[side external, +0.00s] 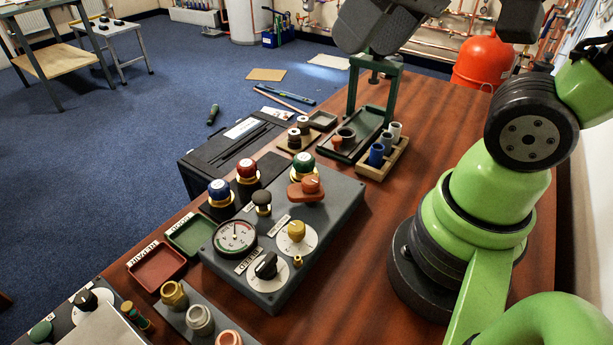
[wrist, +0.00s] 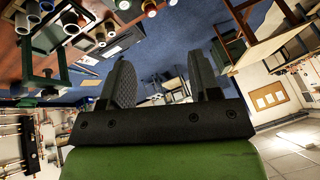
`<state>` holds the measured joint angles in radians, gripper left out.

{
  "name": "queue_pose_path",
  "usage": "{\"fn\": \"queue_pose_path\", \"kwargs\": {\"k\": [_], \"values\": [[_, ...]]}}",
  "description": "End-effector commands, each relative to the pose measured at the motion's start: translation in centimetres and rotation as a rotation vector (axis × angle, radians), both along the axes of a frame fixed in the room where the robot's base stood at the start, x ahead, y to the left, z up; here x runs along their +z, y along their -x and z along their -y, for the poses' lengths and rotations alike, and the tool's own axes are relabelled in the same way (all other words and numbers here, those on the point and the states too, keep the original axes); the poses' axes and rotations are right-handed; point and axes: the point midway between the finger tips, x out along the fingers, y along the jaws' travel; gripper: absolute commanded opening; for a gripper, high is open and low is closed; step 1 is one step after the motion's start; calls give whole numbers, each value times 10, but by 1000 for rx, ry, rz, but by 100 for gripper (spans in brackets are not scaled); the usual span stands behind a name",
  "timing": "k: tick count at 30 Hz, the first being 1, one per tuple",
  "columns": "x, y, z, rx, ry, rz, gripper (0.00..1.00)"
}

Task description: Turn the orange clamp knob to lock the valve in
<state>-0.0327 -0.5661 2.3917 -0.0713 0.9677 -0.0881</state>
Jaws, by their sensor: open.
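The orange clamp knob (side external: 311,184) sits at the far right part of the grey panel block (side external: 338,208), on an orange bar-shaped piece. A valve with a green cap and brass collar (side external: 302,164) stands upright right behind it. Whether the clamp bears on the valve I cannot tell. My gripper (wrist: 163,88) is open in the wrist view, its two dark fingers apart with nothing between them. It is well away from the knob, and the wrist view does not clearly show the knob.
Valves with red (side external: 246,168) and blue (side external: 219,189) caps stand in black holders left of the panel. A green stand (side external: 352,95) rises behind. Red (side external: 157,264) and green (side external: 190,235) trays lie left.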

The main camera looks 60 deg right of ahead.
Motion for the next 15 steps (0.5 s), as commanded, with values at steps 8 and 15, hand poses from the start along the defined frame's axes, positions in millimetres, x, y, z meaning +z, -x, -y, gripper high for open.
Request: {"fn": "queue_pose_path", "kwargs": {"k": [8, 15], "values": [[-34, -57, -6, 323, 201, -327, 57], [-89, -96, -15, 611, 340, -599, 57]]}}
